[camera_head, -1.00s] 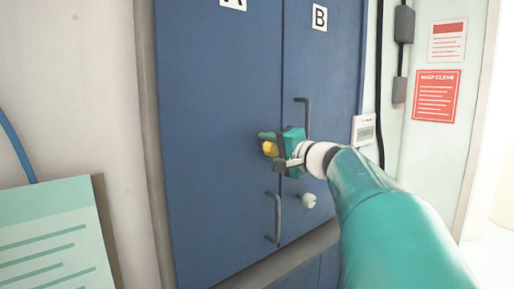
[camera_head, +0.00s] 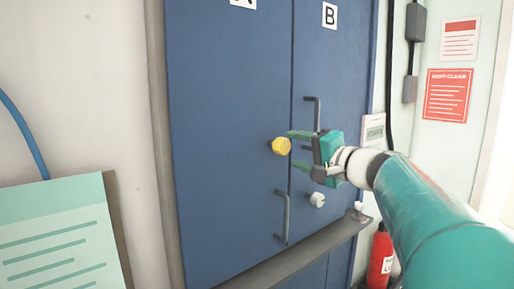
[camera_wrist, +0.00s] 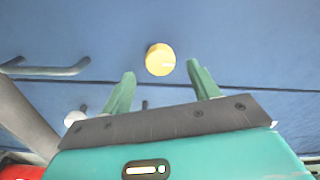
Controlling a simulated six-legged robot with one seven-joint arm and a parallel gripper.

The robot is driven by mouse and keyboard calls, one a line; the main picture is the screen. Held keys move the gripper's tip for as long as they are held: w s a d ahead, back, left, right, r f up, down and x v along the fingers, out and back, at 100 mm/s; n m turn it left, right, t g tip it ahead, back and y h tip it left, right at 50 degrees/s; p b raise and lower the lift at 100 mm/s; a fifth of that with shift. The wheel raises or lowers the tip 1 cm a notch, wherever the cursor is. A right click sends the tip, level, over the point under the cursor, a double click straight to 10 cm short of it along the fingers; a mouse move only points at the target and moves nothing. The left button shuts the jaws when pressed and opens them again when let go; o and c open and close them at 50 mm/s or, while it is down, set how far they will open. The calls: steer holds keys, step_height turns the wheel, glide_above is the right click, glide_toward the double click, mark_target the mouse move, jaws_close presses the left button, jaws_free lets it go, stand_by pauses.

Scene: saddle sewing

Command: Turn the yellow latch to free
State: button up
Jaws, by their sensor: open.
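The yellow latch (camera_head: 281,146) is a round knob on the blue door A (camera_head: 225,120), close to the seam with door B. It also shows in the wrist view (camera_wrist: 160,60), with a pale mark on its face toward the right. My gripper (camera_head: 296,150) is open and empty, to the right of the latch in the head view. In the wrist view the two green fingertips (camera_wrist: 162,72) point toward the door, one to each side of the latch and short of it. The fingers appear apart from the latch.
Door B (camera_head: 335,75) has a grey handle (camera_head: 317,112) and a white knob (camera_head: 317,199). Door A has a grey handle (camera_head: 283,220) below the latch. A ledge (camera_head: 300,255) runs under the doors. A red extinguisher (camera_head: 381,255) stands at lower right.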

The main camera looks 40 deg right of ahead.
steer(key=s, duration=0.6)
steer(key=shift+s, duration=0.35)
steer(key=shift+d, duration=0.1)
steer(key=w+a+f+n+g+y, duration=0.2)
steer(key=a+f+n+g, duration=0.2)
steer(key=a+f, duration=0.55)
steer(key=w+a+f+n+g+y, duration=0.2)
steer(key=a+f+n+g, duration=0.15)
steer(key=a+f, duration=0.6)
steer(key=s+a+f+n+g+h, duration=0.4)
steer(key=s+a+f+n, duration=0.3)
steer(key=a+f, duration=0.4)
steer(key=shift+s+a+g+h, duration=0.3)
steer(key=shift+s+a+g, duration=0.15)
steer(key=shift+a, duration=0.3)
steer(key=shift+f, duration=0.1)
steer(key=shift+c, duration=0.3)
